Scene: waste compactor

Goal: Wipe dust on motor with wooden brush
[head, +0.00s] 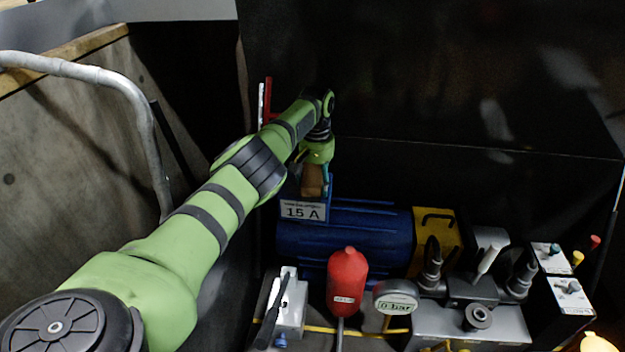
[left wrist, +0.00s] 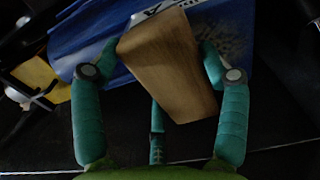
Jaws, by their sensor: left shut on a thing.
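The blue motor (head: 350,240) lies in the middle of the head view, with a box labelled "15 A" (head: 303,211) on its left top. My left gripper (head: 315,172) is above this box, at the motor's left end. It is shut on the wooden brush (head: 313,187). In the left wrist view the brush (left wrist: 172,65) is a plain wooden block between the teal fingers (left wrist: 157,62), with blue motor surface (left wrist: 85,40) behind it. A speckled, dusty-looking patch (left wrist: 228,35) shows on the blue at the upper right. The brush's bristles are hidden. My right gripper is not in view.
A red cylinder (head: 347,280), a gauge (head: 396,297) and a grey valve block (head: 470,322) stand in front of the motor. A yellow part (head: 437,240) is at its right end. A dark wall (head: 430,90) rises behind. A grey bent pipe (head: 140,110) is at left.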

